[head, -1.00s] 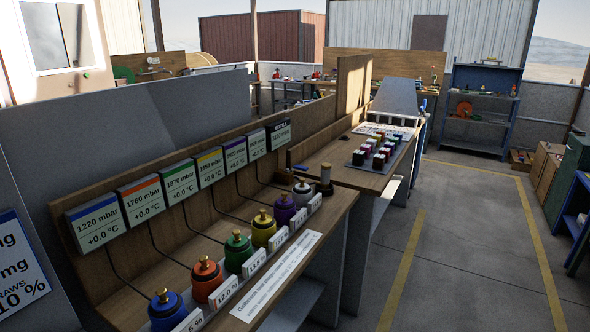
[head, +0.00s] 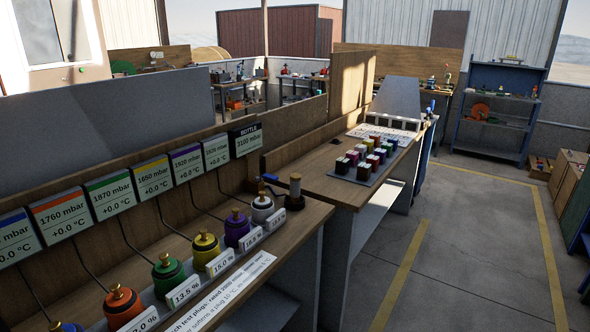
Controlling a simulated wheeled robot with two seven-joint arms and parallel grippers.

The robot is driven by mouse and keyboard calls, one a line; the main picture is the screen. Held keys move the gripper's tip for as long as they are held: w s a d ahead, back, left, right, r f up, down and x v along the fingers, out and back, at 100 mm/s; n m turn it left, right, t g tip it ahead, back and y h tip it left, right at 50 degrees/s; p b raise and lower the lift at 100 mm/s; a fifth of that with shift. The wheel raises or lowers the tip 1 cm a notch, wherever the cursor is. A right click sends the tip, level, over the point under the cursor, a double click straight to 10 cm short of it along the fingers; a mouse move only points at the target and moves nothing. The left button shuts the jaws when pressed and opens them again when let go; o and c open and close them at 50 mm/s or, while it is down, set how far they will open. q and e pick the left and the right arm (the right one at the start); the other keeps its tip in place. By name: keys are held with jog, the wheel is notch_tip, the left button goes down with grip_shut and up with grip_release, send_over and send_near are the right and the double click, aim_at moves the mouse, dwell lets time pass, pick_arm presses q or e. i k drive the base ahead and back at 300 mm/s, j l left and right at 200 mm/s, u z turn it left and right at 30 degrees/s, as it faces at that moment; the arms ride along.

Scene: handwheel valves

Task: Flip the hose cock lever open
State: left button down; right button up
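Neither of my grippers is in view. I cannot identify the hose cock with certainty. A small blue lever-like part (head: 269,178) shows at the far end of the near bench, beside a dark fitting with a tan upright cylinder (head: 295,188). It is too small to tell how the lever is set. Another small blue item (head: 432,107) shows at the right edge of the farther bench, also too small to make out.
The near wooden bench (head: 312,213) carries several coloured bottles and display boxes, such as a purple bottle (head: 237,230). A farther bench (head: 322,162) holds a tray of small coloured blocks. A blue shelf (head: 497,110) stands at the back right. The concrete floor (head: 470,235) is clear.

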aim_at(270, 177)
jog(key=i+l, duration=0.2)
jog(key=l, duration=0.2)
jog(key=i+l, duration=0.2)
jog(key=l, duration=0.15)
jog(key=i+l, duration=0.2)
jog(key=l, duration=0.2)
jog(key=i+l, duration=0.2)
jog(key=l, duration=0.2)
jog(key=i+l, duration=0.2)
jog(key=l, duration=0.15)
